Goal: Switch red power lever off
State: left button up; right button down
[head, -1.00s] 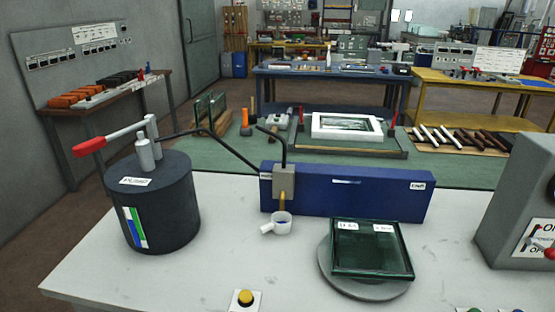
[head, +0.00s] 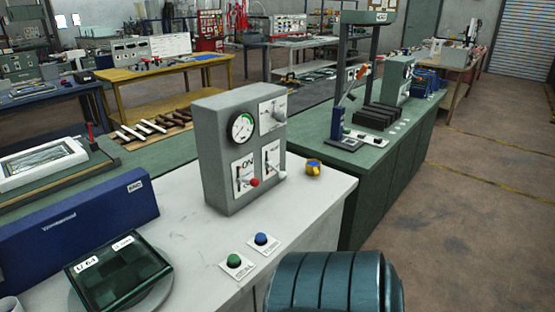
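The red power lever (head: 254,182) is a small handle with a red knob on the front of a grey control box (head: 212,140). It sits on the lower left panel (head: 243,168), which has ON printed at its top. The knob points out to the lower right. The lever's exact setting is too small to tell. Neither of my grippers is in view. A teal ribbed part of my own body shows at the bottom edge, well below the box.
A pale-knobbed lever (head: 282,174) is right beside the red one. A gauge (head: 242,128) and another lever (head: 279,116) are above.

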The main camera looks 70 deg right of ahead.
aim_at(254, 182)
jog(key=z, duration=2.1)
